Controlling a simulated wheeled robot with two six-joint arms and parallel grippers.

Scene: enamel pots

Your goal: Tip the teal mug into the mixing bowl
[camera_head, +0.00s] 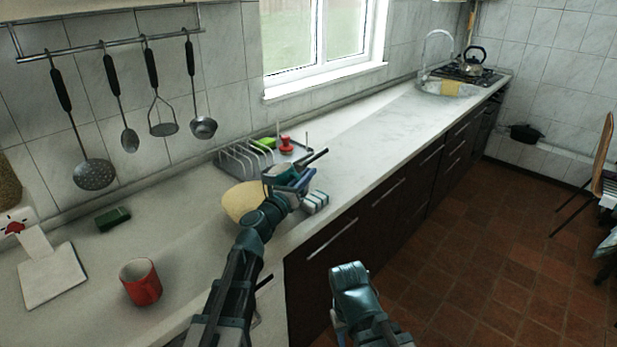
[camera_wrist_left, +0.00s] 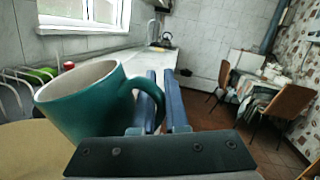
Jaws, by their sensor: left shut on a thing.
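The teal mug (camera_wrist_left: 85,110) fills the left of the left wrist view, its rim up and leaning somewhat to the left. My left gripper (camera_head: 304,180) is shut on the mug's handle; its blue fingers also show in the wrist view (camera_wrist_left: 166,105). The cream mixing bowl (camera_head: 239,203) stands on the counter, partly hidden behind my left arm and gripper. Part of the bowl shows below the mug in the wrist view (camera_wrist_left: 25,150). The mug's contents cannot be seen. My right arm reaches over the floor, with its fingers hidden.
A red mug (camera_head: 141,283) stands at the front left of the counter (camera_head: 200,250). A white board (camera_head: 52,275) and green sponge (camera_head: 113,219) lie further left. A dish rack (camera_head: 245,160) stands behind the bowl. The counter toward the sink is clear.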

